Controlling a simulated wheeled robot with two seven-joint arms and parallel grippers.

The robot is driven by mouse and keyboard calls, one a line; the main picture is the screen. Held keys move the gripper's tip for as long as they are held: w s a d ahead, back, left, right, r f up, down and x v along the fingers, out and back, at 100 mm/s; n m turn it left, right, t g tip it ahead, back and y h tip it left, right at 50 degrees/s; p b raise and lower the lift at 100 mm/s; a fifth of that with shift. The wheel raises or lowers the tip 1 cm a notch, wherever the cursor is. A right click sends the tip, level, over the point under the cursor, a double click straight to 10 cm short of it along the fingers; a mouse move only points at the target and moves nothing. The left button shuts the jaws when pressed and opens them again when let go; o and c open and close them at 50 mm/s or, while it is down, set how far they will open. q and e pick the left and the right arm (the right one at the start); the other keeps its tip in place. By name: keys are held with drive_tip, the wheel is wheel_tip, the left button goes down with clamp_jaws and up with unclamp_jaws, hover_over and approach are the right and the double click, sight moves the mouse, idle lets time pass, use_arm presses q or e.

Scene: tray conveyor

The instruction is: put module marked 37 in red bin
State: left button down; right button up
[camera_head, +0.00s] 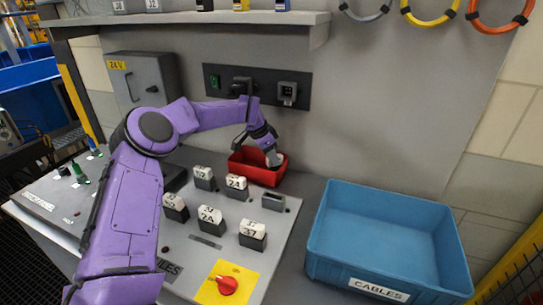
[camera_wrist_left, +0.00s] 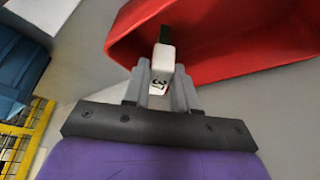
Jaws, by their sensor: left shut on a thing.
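My left gripper (camera_head: 270,150) is shut on a white module (camera_wrist_left: 163,58) with a dark end. The module also shows in the head view (camera_head: 276,160), over the red bin (camera_head: 262,178), at its right side. I cannot tell whether it touches the bin. The red bin (camera_wrist_left: 215,40) fills the top of that view. A module that reads 37 (camera_head: 253,230) stands on the grey panel in the head view. My right gripper is not in view.
Several other white-topped modules, such as one marked 2A (camera_head: 210,216), stand on the panel beside an empty-looking socket (camera_head: 274,202). A yellow plate with a red knob (camera_head: 227,285) is in front. A blue cables crate (camera_head: 385,225) stands at right. A shelf (camera_head: 190,18) overhangs the back wall.

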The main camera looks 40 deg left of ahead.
use_arm(q)
drive_tip(key=shift+f, duration=0.55)
drive_tip(key=c, duration=1.2)
unclamp_jaws()
drive_tip(key=shift+o, duration=0.2)
drive_tip(key=b+v, duration=0.2)
drive_tip(key=v, duration=1)
